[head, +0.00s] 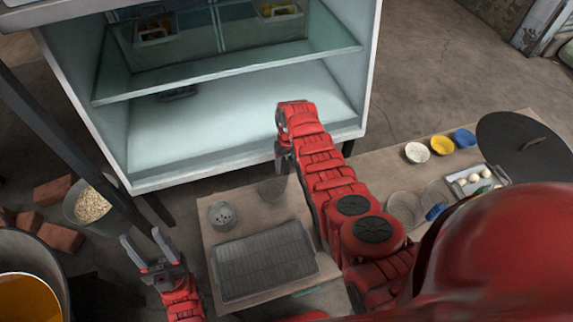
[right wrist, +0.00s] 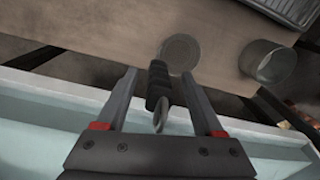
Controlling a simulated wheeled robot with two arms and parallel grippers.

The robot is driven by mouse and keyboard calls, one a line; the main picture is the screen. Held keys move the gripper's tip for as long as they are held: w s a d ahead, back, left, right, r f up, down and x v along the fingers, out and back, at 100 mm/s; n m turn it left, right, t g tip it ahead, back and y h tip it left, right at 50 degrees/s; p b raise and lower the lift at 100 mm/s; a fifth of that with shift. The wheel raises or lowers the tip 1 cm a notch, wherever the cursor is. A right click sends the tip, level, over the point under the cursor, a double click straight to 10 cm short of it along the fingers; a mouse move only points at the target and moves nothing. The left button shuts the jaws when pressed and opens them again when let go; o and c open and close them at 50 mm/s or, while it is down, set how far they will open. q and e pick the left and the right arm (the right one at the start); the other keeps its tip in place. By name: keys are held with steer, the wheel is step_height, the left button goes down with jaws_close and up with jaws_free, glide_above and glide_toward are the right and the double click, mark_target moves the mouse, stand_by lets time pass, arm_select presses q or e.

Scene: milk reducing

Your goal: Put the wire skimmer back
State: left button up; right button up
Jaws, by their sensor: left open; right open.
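The wire skimmer's round grey head (head: 272,189) lies at the back edge of the low wooden table, partly beside my right arm. In the right wrist view its head (right wrist: 181,52) is over the table and its black handle (right wrist: 158,85) points back towards the gripper. My right gripper (head: 284,160) is open, with one finger on each side of the handle; gaps show on both sides. In the head view the handle is hidden by the gripper and arm. My left gripper (head: 141,237) is open and empty, left of the table.
A perforated metal cup (head: 222,215) and a tray with a rack (head: 265,262) are on the table. A glass-shelved cabinet (head: 240,135) stands close behind. Bowls (head: 417,152) and a large dark lid (head: 525,145) are at right. A pot (head: 25,295) is at lower left.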

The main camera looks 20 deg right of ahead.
steer(key=r, duration=1.1)
steer(key=shift+d+p, duration=0.25)
steer(key=shift+p, duration=0.15)
